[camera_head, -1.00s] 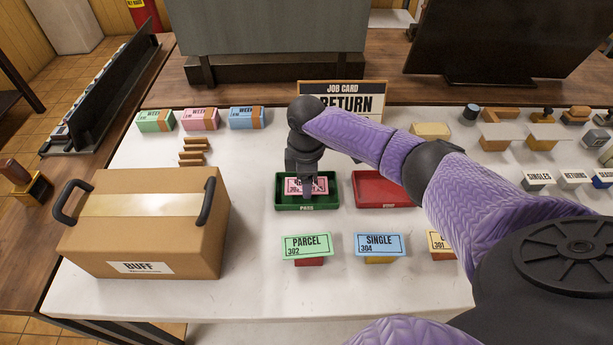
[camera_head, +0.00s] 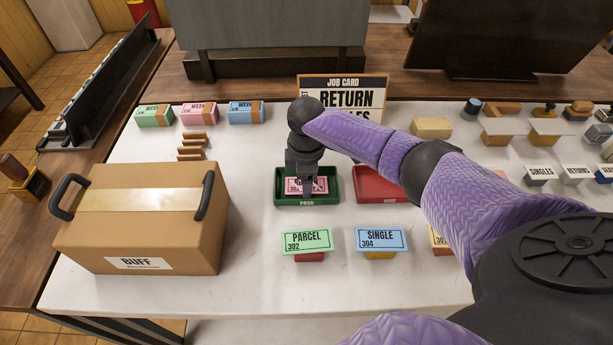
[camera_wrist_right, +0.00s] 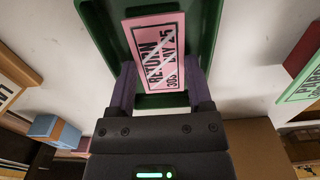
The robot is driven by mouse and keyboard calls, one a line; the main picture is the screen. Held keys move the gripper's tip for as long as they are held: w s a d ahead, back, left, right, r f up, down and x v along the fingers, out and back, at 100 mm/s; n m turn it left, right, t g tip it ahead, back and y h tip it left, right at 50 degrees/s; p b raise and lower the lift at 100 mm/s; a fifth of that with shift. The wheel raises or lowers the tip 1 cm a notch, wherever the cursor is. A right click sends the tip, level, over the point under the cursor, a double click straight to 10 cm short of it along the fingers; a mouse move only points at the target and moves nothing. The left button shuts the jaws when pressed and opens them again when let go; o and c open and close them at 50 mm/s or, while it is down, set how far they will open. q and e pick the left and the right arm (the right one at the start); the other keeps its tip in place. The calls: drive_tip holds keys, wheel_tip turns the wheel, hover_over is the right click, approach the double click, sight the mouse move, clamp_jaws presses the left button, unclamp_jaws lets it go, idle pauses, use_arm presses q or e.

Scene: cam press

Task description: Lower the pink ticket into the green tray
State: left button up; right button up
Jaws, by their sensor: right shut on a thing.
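The pink ticket (camera_head: 320,185) is inside the outline of the green tray (camera_head: 334,195), towards its near wall. In the right wrist view the ticket (camera_wrist_right: 158,55) shows dark print reading RETURN and a pale diagonal stripe, with the green tray (camera_wrist_right: 207,35) behind it. My right gripper (camera_head: 305,187) is shut on the ticket and points down over the tray. Its two purple fingers (camera_wrist_right: 161,88) stand at either side of the ticket. I cannot tell whether the ticket touches the tray floor. My left gripper is not in view.
A red tray (camera_head: 375,185) stands just right of the green one, partly behind my arm. Green PARCEL (camera_head: 307,240) and blue SINGLE (camera_head: 381,240) tickets stand in front on holders. A large BUFF box (camera_head: 140,235) is at left. A job card (camera_head: 343,97) stands behind.

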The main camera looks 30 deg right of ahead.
drive_tip(key=o, duration=1.2)
wheel_tip(320, 180, up, 10)
drive_tip(key=p, duration=0.3)
